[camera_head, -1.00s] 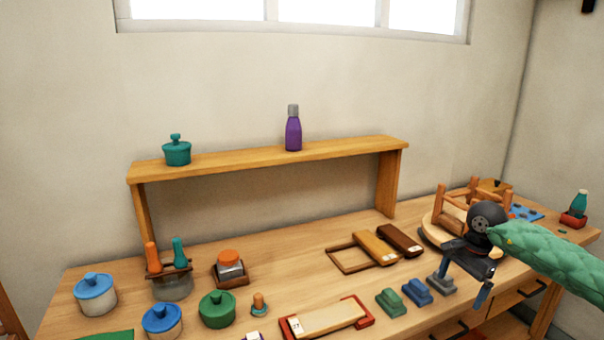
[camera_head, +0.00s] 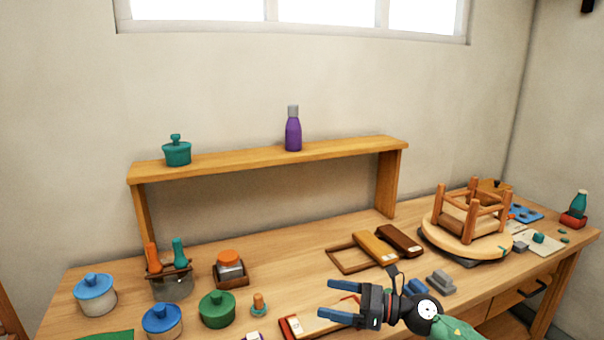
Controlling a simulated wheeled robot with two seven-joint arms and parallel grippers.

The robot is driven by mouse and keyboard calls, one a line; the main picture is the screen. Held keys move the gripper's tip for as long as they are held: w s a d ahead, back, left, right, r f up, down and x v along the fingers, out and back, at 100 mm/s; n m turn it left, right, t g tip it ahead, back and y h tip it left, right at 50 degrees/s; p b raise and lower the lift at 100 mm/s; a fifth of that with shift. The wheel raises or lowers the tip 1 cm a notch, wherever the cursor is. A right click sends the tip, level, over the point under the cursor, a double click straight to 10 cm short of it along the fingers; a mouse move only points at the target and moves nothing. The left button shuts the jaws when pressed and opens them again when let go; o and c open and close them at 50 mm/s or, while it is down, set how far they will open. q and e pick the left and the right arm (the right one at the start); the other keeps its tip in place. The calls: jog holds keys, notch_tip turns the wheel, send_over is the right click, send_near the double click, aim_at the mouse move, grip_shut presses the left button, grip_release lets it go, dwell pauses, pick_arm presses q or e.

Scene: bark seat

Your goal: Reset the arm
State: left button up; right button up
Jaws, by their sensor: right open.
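My right gripper (camera_head: 338,301) is in the lower middle of the head view, its two blue-grey fingers spread and pointing left. It is open and empty, in front of a light wooden block (camera_head: 322,319) with red ends, which it partly hides. My right arm (camera_head: 447,328) comes in from the bottom edge with a green sleeve. My left gripper is not in view. An upside-down wooden stool (camera_head: 463,243), legs up on its round seat, rests on a dark base at the right of the table, apart from the gripper.
The wooden table (camera_head: 300,262) holds lidded pots, including a green pot (camera_head: 217,310), at the left. A raised shelf (camera_head: 270,158) bears a purple bottle (camera_head: 293,134) and a teal pot (camera_head: 177,153). Grey blocks (camera_head: 441,281) lie near my right arm.

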jog(key=s+d+f+n+t+h, duration=0.45)
jog(key=d+f+n+h, duration=0.35)
jog(key=n, duration=0.9)
jog(key=s+d+f+n+t+h, duration=0.45)
jog(key=f+n+h, duration=0.4)
jog(key=n, duration=0.75)
jog(key=s+d+f+m+g+h, duration=0.1)
jog(key=s+f+m+g, duration=0.4)
jog(key=s, duration=0.6)
jog(key=s+f+m+g, duration=0.3)
jog(key=s+f+g, duration=0.3)
jog(key=s, duration=0.5)
jog(key=s+a+f, duration=0.1)
jog(key=a+f, duration=0.1)
jog(key=f, duration=0.4)
jog(key=s+a+f+g, duration=0.1)
jog(key=a+f, duration=0.2)
jog(key=f, duration=0.4)
jog(key=shift+s+a+f+y, duration=0.15)
jog(key=shift+s+f+y, duration=0.05)
jog(key=shift+s+y, duration=0.15)
